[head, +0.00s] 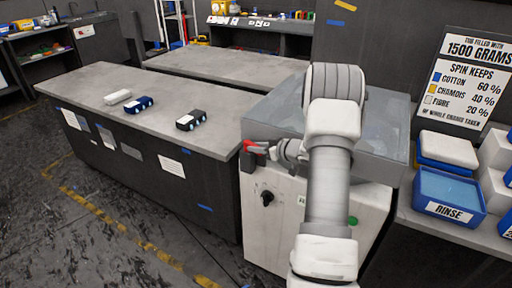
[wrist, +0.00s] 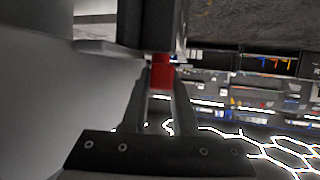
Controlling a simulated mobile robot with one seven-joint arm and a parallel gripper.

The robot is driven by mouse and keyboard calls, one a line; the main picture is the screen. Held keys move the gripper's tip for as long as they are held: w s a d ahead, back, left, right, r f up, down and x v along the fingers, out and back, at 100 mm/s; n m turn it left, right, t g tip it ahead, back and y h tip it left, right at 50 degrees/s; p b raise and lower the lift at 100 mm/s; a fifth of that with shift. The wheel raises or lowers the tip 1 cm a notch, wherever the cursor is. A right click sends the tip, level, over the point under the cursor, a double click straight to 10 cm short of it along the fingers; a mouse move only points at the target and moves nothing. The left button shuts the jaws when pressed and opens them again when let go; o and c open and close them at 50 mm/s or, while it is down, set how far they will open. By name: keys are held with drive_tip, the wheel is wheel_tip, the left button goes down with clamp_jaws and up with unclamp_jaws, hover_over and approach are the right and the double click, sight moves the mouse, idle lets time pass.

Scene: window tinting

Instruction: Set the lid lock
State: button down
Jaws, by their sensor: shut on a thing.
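The machine (head: 279,215) has a pale front with a dark knob (head: 267,198) and a green button (head: 353,220). Its grey lid (head: 270,116) lies on top and looks down, partly hidden behind my arm. A red lock lever (head: 256,148) sits at the lid's front left corner, by a dark block (head: 247,162). My gripper (head: 265,149) is at this lever. In the wrist view the red lever (wrist: 161,74) shows between my fingertips (wrist: 160,85), below a dark part. My gripper is shut on it. The lever's far end is hidden.
On the right stand a blue rinse tub (head: 448,192) and a sign (head: 464,75). The floor at the front left is clear.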

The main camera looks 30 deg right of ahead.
drive_tip(key=c, duration=0.7)
unclamp_jaws()
drive_tip(key=p+v, duration=0.1)
drive_tip(key=v, duration=1.6)
drive_tip(key=shift+s+d+p, duration=0.1)
drive_tip(key=shift+s+p, duration=0.05)
drive_tip(key=shift+p, duration=0.2)
